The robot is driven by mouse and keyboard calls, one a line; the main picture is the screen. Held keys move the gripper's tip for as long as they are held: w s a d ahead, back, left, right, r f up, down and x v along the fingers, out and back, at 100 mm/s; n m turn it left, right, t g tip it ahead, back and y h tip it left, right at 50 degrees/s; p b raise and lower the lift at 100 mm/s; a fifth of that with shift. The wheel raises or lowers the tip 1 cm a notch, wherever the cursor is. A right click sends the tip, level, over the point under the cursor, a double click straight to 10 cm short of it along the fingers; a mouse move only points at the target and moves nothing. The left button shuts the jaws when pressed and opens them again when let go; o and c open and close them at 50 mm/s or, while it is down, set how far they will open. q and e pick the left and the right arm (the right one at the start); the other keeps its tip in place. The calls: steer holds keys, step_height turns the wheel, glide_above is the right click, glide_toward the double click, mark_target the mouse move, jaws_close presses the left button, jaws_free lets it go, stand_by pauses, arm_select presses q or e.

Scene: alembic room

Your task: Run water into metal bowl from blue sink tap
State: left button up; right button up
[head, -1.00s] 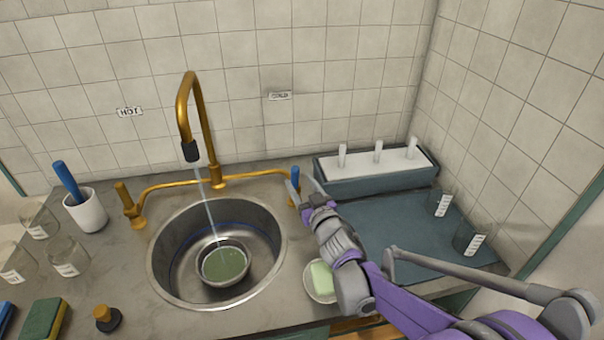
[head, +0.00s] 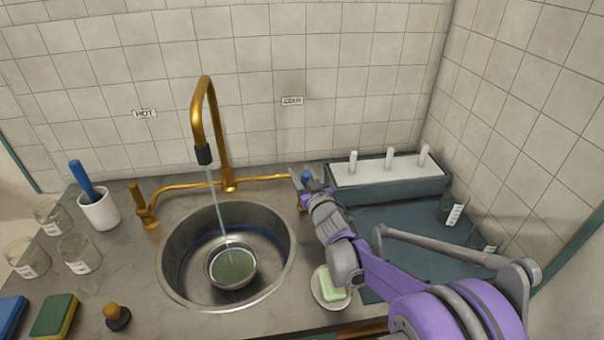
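The metal bowl (head: 252,279) sits upright inside the round sink (head: 175,262) and holds greenish-looking water (head: 232,266). A thin stream of water (head: 216,200) falls from the dark nozzle of the brass tap (head: 203,125) into it. The blue tap handle (head: 306,175) stands at the right end of the brass pipe, below the COLD label (head: 292,101). My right gripper (head: 307,176) is at this handle, its fingers spread on either side of it. Contact with the handle is too small to tell. My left gripper is not in view.
A brown handle (head: 138,198) stands on the left below the HOT label (head: 145,114). A soap dish (head: 320,291) lies close below my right arm. A white cup (head: 99,211), glass beakers (head: 78,254), sponges (head: 53,316) and a stopper (head: 117,317) are left; a rack (head: 388,189) is right.

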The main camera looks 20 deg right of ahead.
jaws_close()
stand_by(1.1)
